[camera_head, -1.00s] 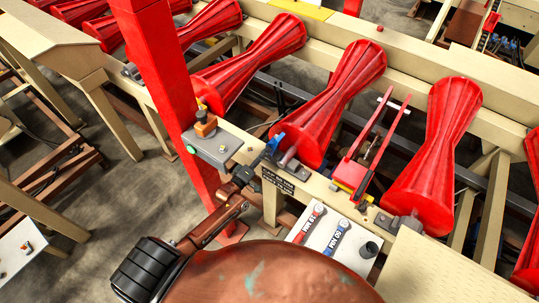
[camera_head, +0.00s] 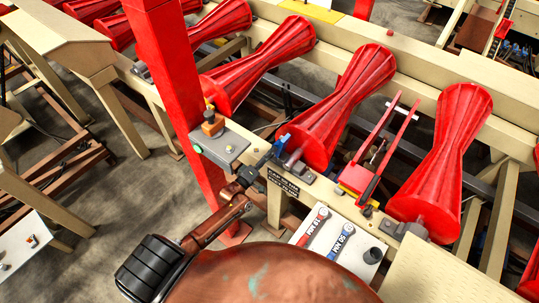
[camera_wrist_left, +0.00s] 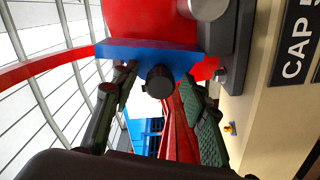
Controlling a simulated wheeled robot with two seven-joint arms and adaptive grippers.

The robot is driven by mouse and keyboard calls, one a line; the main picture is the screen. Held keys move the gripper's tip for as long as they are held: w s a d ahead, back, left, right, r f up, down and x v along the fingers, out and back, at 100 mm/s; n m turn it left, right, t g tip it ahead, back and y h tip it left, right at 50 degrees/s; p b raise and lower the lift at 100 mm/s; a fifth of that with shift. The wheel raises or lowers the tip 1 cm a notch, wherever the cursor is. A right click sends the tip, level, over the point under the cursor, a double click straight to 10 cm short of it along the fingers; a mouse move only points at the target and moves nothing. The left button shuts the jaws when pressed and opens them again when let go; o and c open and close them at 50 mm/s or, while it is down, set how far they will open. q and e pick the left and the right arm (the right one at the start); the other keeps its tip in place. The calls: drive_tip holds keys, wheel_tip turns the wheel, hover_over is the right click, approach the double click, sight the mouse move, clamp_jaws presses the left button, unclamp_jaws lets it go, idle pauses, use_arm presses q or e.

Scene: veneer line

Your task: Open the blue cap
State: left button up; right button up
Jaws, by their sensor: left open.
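The blue cap (camera_head: 282,144) is on the beige rail at the near end of a red hourglass roller (camera_head: 340,110). In the left wrist view the cap is a flat blue bar (camera_wrist_left: 150,52) with a dark round knob (camera_wrist_left: 160,82) under it. My left gripper (camera_head: 264,160) is just in front of the cap. In the left wrist view its two fingers (camera_wrist_left: 155,105) are spread, one each side of the knob, and hold nothing. I cannot tell whether either finger touches the cap. My right gripper is not in view.
A black CAP label (camera_head: 283,183) is on the rail beside the gripper. A red post (camera_head: 170,90) and a grey box (camera_head: 220,146) stand to the left. A red fork-shaped bracket (camera_head: 357,178) is further right.

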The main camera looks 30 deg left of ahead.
use_arm(q)
drive_tip(key=shift+s, duration=0.2)
drive_tip(key=s+a, duration=0.1)
drive_tip(key=s, duration=1)
drive_tip(key=shift+s+a, duration=0.3)
drive_tip(key=s+a+f+m+g+y+b, duration=0.1)
drive_tip(key=s+f+m+g+b, duration=0.15)
drive_tip(key=s+f, duration=0.7)
drive_tip(key=s+a+f+m+g+y+b, duration=0.1)
drive_tip(key=s+f+m+g, duration=0.15)
drive_tip(key=f, duration=1.45)
drive_tip(key=s+f+m+g+b, duration=0.2)
drive_tip(key=s+f+g, duration=0.25)
drive_tip(key=f, duration=0.85)
drive_tip(key=s+d+f+m+g+b, duration=0.1)
drive_tip(key=s+d+f+m+g, duration=0.1)
drive_tip(key=s+f, duration=0.4)
drive_tip(key=s+d+f+m+g+b, duration=0.2)
drive_tip(key=s+f, duration=0.5)
drive_tip(key=s, duration=0.7)
drive_tip(key=s+d+f+m+g+b, duration=0.1)
drive_tip(key=s+d+f+m+g, duration=0.1)
drive_tip(key=s+f, duration=0.5)
drive_tip(key=s+g, duration=0.1)
drive_tip(key=s, duration=0.2)
drive_tip(key=shift+s+m+y+b, duration=0.25)
drive_tip(key=shift+m+y+b, duration=0.1)
drive_tip(key=shift+m+y, duration=0.05)
drive_tip(key=shift+w, duration=0.1)
